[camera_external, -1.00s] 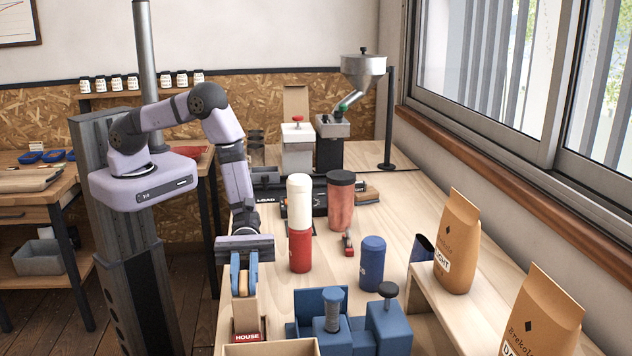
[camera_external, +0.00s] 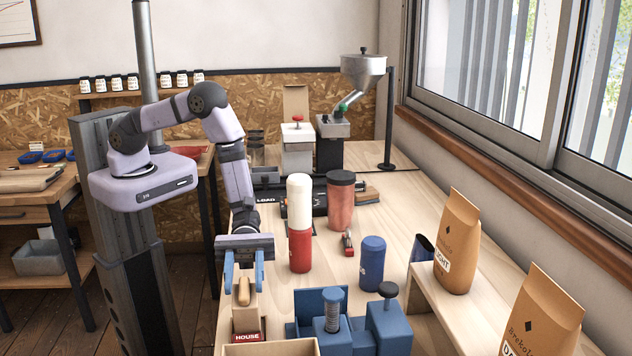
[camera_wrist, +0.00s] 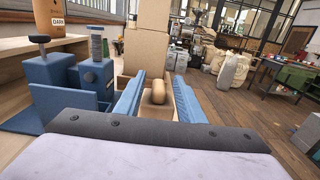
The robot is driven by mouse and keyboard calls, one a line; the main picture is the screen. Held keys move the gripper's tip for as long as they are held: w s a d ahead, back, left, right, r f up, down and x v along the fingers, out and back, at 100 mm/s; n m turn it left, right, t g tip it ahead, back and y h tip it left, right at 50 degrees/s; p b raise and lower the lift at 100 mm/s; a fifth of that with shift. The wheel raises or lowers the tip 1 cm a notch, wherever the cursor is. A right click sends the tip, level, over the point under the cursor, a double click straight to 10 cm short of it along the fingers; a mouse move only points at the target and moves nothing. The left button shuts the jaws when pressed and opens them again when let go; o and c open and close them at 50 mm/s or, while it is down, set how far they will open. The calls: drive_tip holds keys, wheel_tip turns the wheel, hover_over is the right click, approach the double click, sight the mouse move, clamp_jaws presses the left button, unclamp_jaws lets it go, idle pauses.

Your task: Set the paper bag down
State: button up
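The paper bag (camera_external: 246,311) is tan with a rolled top and a red HOUSE label. It stands upright near the front left of the wooden table, though its underside is hidden from me. My gripper (camera_external: 244,279) is open above and around its top, with one blue finger on each side. In the wrist view the bag's rolled top (camera_wrist: 158,92) shows between the fingers of my gripper (camera_wrist: 159,82), with a gap on both sides.
Blue block fixtures (camera_external: 384,325) with knobs stand right of the bag. A cardboard box edge (camera_external: 272,348) lies just in front. A red-and-white cylinder (camera_external: 300,245) and a blue canister (camera_external: 372,262) stand further right. Larger bags (camera_external: 457,240) stand on a raised shelf.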

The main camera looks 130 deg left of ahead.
drive_tip(key=b+v, duration=0.5)
drive_tip(key=v, duration=0.7)
drive_tip(key=s+d+m+g, duration=1.2)
drive_tip(key=s+g, duration=0.1)
drive_tip(key=s, duration=0.2)
drive_tip(key=s+a+f+m+g+y, duration=0.3)
drive_tip(key=s+a+m+y, duration=0.1)
drive_tip(key=s+m+y, duration=0.4)
drive_tip(key=a+r+m+t+y, duration=0.1)
drive_tip(key=a+m+t+y, duration=0.2)
drive_tip(key=a+m, duration=0.4)
drive_tip(key=shift+w+a+y, duration=0.15)
drive_tip(key=shift+w+y, duration=0.25)
drive_tip(key=shift+y, duration=0.5)
